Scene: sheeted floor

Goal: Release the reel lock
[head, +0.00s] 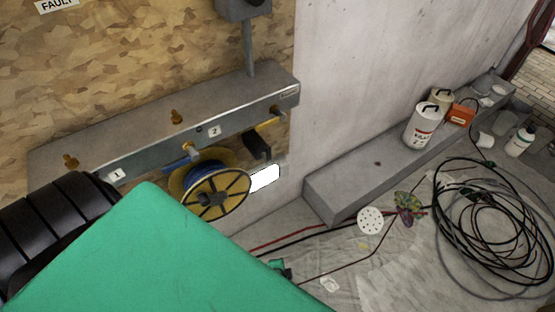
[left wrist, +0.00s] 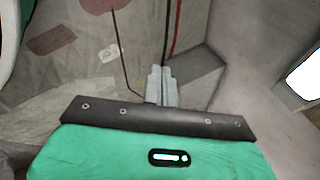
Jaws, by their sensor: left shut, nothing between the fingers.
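A yellow reel (head: 236,203) wound with blue cable hangs under a grey metal shelf (head: 150,137) on the wall in the head view. I cannot tell which part is the reel lock. My left gripper (left wrist: 161,72) is shut and empty in the left wrist view, pointing toward the floor and cables. In the head view my green left arm covers the lower left and hides most of the gripper. My right gripper is not in view.
A bright white panel (head: 265,178) is right of the reel. A concrete ledge (head: 340,185) runs along the wall, bearing canisters (head: 420,128) and an orange box (head: 460,115). Coiled black cable (head: 490,220) and a white perforated disc (head: 370,220) lie on the sheeted floor.

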